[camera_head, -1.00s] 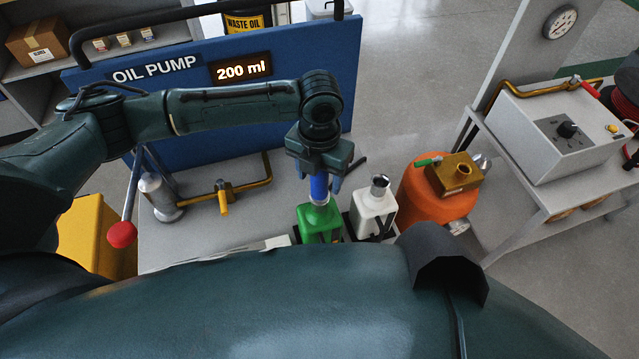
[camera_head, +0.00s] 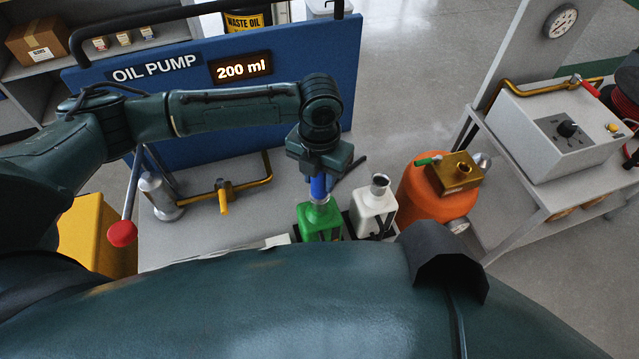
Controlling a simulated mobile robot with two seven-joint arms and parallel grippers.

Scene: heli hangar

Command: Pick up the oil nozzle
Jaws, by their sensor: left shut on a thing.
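The blue piece that I take for the oil nozzle (camera_head: 318,186) stands upright at the mouth of the green can (camera_head: 321,223), just below my left gripper. My left gripper (camera_head: 320,182) points down, and its fingers are shut on the blue piece. The gripper body hides the top of the blue piece. I cannot tell how far its lower end goes into the can. My right gripper is not in view.
A white can (camera_head: 376,212) stands close to the right of the green can. An orange tank (camera_head: 430,195) is further right. The blue oil pump panel (camera_head: 205,120) reads 200 ml behind the arm. A red-knobbed lever (camera_head: 122,234) and brass pipe (camera_head: 250,180) are at left.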

